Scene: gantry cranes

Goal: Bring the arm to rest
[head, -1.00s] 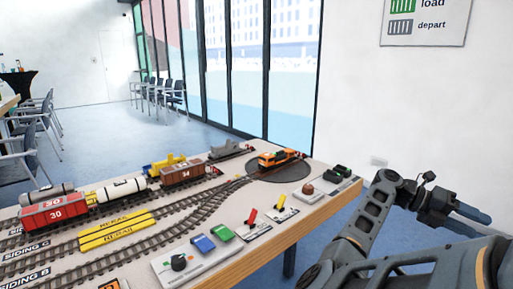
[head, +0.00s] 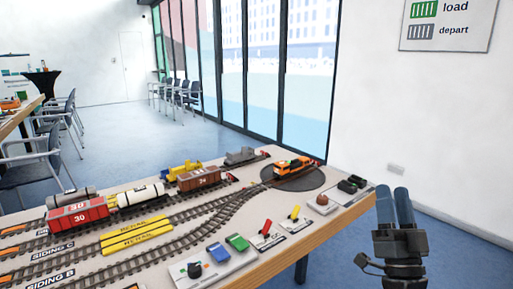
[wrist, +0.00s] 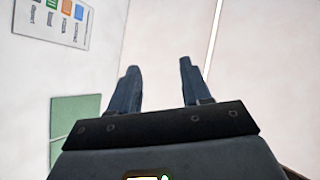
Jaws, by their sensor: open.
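My gripper (head: 394,207) is at the lower right of the head view, beside the right end of the table and clear of it. Its two blue-grey fingers point up in the picture. In the wrist view the gripper (wrist: 158,88) shows its fingers apart with nothing between them. A pale wall lies beyond the fingers there. Most of my arm is out of the head view.
The table (head: 262,272) holds a model railway with several wagons, an orange locomotive (head: 295,168) on a round turntable (head: 313,181), and a control panel (head: 212,257) with levers nearby. A sign (head: 449,24) hangs on the right wall. Blue floor lies right of the table.

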